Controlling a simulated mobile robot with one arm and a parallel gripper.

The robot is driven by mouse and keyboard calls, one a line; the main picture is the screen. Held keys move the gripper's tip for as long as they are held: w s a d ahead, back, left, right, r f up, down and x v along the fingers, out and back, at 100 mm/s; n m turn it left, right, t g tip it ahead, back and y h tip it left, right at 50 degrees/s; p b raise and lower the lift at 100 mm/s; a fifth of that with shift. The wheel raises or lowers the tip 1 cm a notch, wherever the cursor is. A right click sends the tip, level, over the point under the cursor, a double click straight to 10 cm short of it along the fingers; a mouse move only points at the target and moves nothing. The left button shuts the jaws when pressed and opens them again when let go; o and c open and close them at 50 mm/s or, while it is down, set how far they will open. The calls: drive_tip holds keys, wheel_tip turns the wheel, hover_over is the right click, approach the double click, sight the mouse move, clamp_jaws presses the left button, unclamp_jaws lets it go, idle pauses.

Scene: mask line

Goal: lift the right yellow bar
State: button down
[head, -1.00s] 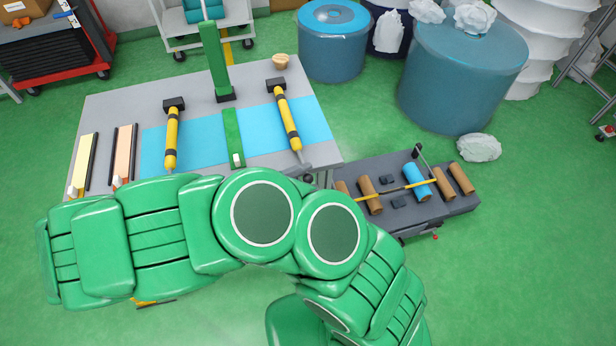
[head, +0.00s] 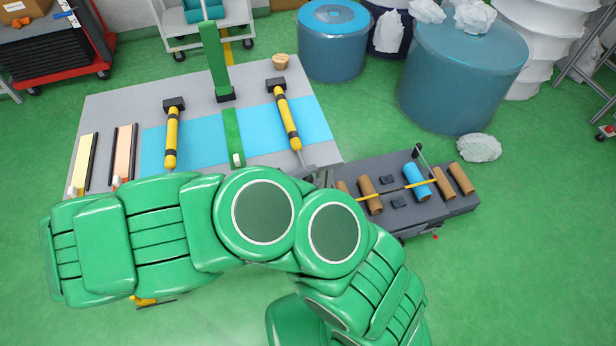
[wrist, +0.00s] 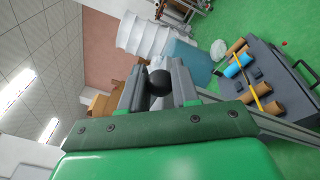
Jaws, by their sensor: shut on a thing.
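The right yellow bar (head: 287,115) has black bands and a dark block at its far end. It lies across the blue strip on the grey table, and its thin metal rod points toward my arm. The similar left yellow bar (head: 172,138) lies to its left. My gripper (wrist: 160,84) is shut on a round black knob (wrist: 159,80), which sits between the two grey fingers. In the head view the fingers show only partly, at the front right table corner by the rod's end; my green arm hides the rest.
A small wooden piece (head: 280,62) sits at the back edge. A low grey cart (head: 448,205) with several rolls is at right. Blue drums (head: 462,75) stand behind.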

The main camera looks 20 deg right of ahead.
drive_tip(key=shift+w+r, duration=0.2)
drive_tip(key=shift+r, duration=2.6)
drive_tip(key=c, duration=0.9)
unclamp_jaws()
drive_tip(key=shift+a+f, duration=0.1)
drive_tip(key=shift+a, duration=0.4)
drive_tip(key=a, duration=0.2)
drive_tip(key=s+a, duration=0.1)
drive_tip(key=a, duration=0.3)
drive_tip(key=shift+s+a, duration=0.25)
drive_tip(key=shift+a, duration=0.05)
drive_tip(key=shift+d, duration=0.1)
